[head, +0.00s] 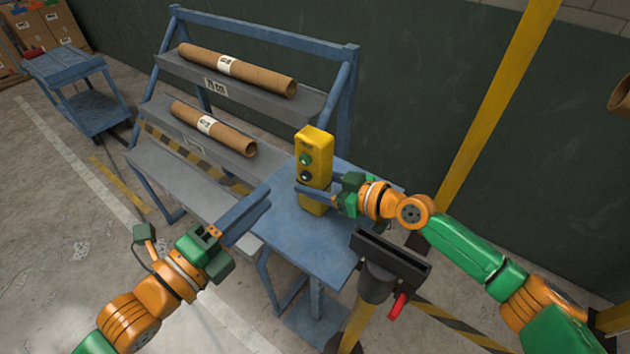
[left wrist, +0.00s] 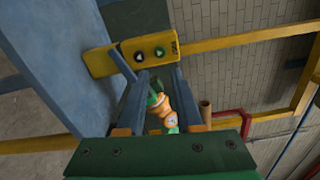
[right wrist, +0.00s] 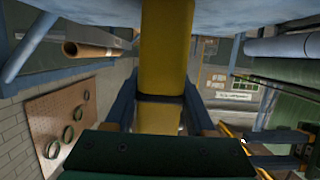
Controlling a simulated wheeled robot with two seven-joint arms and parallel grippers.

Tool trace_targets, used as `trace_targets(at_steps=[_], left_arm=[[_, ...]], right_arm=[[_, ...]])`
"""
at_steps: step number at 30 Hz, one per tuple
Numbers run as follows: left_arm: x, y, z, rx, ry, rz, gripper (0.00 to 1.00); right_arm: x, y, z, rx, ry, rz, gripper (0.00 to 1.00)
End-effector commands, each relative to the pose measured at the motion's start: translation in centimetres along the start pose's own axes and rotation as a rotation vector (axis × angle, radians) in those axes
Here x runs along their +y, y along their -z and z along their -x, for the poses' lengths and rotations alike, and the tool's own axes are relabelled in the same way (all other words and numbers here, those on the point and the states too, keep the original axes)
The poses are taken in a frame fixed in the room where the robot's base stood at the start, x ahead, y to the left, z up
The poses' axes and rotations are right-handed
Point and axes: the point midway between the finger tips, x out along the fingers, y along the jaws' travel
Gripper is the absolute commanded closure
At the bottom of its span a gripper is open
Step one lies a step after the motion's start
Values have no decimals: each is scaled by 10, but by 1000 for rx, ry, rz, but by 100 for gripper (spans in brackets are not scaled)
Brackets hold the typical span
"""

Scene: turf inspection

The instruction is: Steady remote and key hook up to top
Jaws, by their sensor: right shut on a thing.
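The remote is a yellow box (head: 316,146) standing upright over the blue table, with a green button above a black one on its face. My right gripper (head: 318,194) is shut around its lower part from the right. The remote also fills the middle of the right wrist view (right wrist: 165,50), between the fingers. I cannot tell whether its base touches the table. My left gripper (head: 262,205) is left of the remote, apart from it, open and empty. The left wrist view shows the remote (left wrist: 100,62) ahead of the left fingers. I cannot make out a key hook.
The blue table (head: 310,240) lies under the remote. A blue rack (head: 262,35) behind holds cardboard tubes (head: 235,70) on its shelves. A black-topped stand with a red lever (head: 390,262) is at the front right. A blue cart (head: 65,65) is far left.

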Motion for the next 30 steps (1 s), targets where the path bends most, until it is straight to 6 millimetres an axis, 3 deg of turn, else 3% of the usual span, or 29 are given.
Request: trace_targets(at_steps=[1, 3, 30], left_arm=[[0, 0, 0, 0, 0, 0, 82], [0, 0, 0, 0, 0, 0, 100], [0, 0, 0, 0, 0, 0, 100]], right_arm=[[0, 0, 0, -1, 0, 0, 100], [0, 0, 0, -1, 0, 0, 100], [0, -1, 0, -2, 1, -1, 100]])
